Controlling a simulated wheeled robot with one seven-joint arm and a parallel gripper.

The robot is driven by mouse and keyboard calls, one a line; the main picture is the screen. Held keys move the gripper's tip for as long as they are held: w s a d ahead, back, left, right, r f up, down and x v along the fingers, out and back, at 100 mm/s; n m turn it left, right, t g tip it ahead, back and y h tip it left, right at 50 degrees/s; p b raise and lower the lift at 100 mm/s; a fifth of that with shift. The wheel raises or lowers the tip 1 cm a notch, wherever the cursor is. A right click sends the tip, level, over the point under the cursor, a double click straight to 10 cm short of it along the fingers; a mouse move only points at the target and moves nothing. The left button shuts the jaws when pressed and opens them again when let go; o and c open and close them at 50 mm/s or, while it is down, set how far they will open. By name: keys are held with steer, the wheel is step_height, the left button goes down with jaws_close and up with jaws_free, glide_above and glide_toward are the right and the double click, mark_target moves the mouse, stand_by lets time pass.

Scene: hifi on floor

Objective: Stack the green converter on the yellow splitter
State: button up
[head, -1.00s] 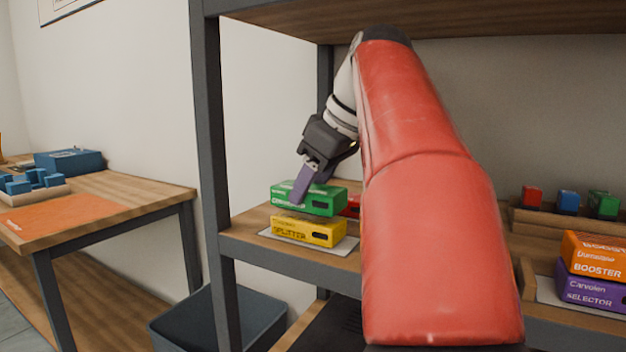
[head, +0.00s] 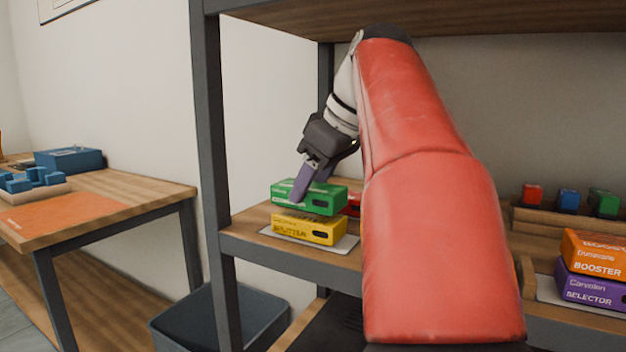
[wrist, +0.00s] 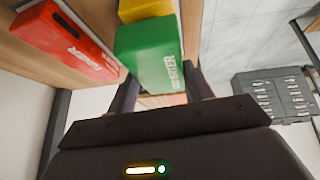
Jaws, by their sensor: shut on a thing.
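The green converter (head: 325,199) is directly above the yellow splitter (head: 308,229), with their outlines lined up closely in the head view. I cannot tell whether the converter rests on the splitter or a thin gap remains. My gripper (head: 298,196) reaches down from above and is shut on the converter. In the wrist view the green converter (wrist: 150,55) is between the fingers of my gripper (wrist: 161,88), and part of the yellow splitter (wrist: 145,9) shows beyond it. The splitter lies on a pale mat (head: 342,246) on the shelf.
A red box (wrist: 68,38) lies close beside the stack, mostly hidden in the head view. An orange booster (head: 594,256) sits on a purple selector (head: 592,288) at the right. Small coloured blocks (head: 568,201) stand behind. A dark bin (head: 250,315) is below the shelf's left end.

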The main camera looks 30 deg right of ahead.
steer(key=shift+f+b, duration=0.45)
steer(key=shift+f, duration=0.05)
stand_by(0.4)
steer(key=o, duration=1.4)
steer(key=shift+r, duration=0.1)
steer(key=shift+s+r, duration=0.2)
steer(key=shift+r, duration=0.1)
steer(key=p+v, duration=0.1)
steer(key=v, duration=0.3)
steer(key=shift+s+d+r, duration=0.2)
steer(key=shift+s+d, duration=0.05)
steer(key=shift+s, duration=0.15)
steer(key=s+d, duration=0.1)
steer(key=s, duration=0.2)
steer(key=s+d, duration=0.1)
steer(key=s, duration=0.3)
steer(key=s+d, duration=0.2)
steer(key=s, duration=0.1)
steer(key=shift+s+f, duration=0.2)
steer(key=shift+s, duration=0.1)
